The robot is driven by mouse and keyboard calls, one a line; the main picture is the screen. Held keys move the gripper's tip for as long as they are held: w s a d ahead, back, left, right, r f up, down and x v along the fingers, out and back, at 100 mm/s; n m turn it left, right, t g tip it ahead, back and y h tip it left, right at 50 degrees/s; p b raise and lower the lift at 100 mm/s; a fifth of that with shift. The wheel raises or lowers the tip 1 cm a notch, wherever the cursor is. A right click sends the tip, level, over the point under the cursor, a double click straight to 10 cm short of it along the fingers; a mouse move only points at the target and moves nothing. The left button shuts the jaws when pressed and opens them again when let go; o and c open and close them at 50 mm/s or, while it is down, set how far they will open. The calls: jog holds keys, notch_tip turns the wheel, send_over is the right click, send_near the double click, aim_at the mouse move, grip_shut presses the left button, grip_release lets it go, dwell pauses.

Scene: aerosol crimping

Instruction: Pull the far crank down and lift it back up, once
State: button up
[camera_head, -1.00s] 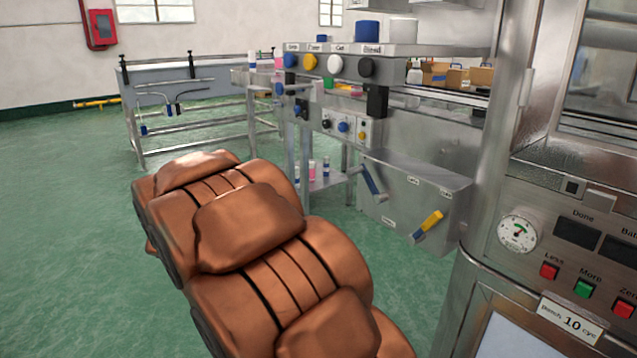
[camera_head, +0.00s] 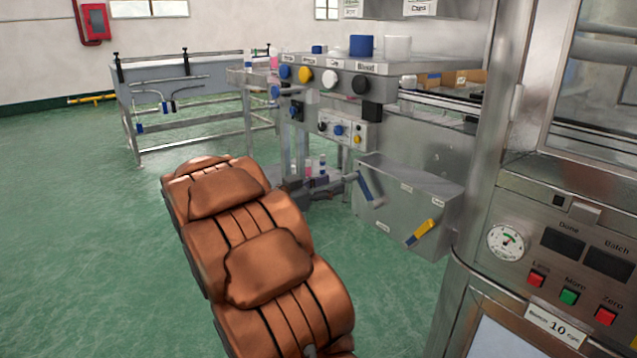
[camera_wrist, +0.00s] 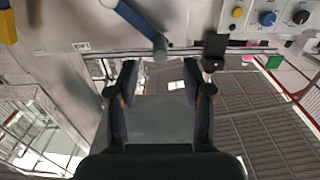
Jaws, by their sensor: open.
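The far crank is a bar with a blue grip (camera_head: 366,188) on the front of a grey metal box (camera_head: 400,211). It slants from upper left to lower right, with a grey piece at its lower end. The blue bar also shows at the top of the wrist view (camera_wrist: 138,20). The near crank, with a yellow grip (camera_head: 424,229), is to its right on the same box. My gripper (camera_wrist: 160,75) is open and empty, its fingers pointing toward the box just short of the blue crank.
A control panel (camera_head: 342,130) with knobs sits above the box. A steel machine with a gauge (camera_head: 505,242) and buttons stands close on the right. A metal bench (camera_head: 180,85) stands at the back left. The green floor at left is clear.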

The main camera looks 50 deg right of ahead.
aim_at(343, 180)
jog(key=p+x, duration=0.2)
jog(key=x, duration=0.1)
jog(key=shift+r, duration=0.2)
jog(key=shift+f+p+x, duration=0.2)
jog(key=shift+p+x, duration=0.25)
jog(key=shift+x, duration=0.6)
jog(key=shift+c, duration=0.3)
grip_shut()
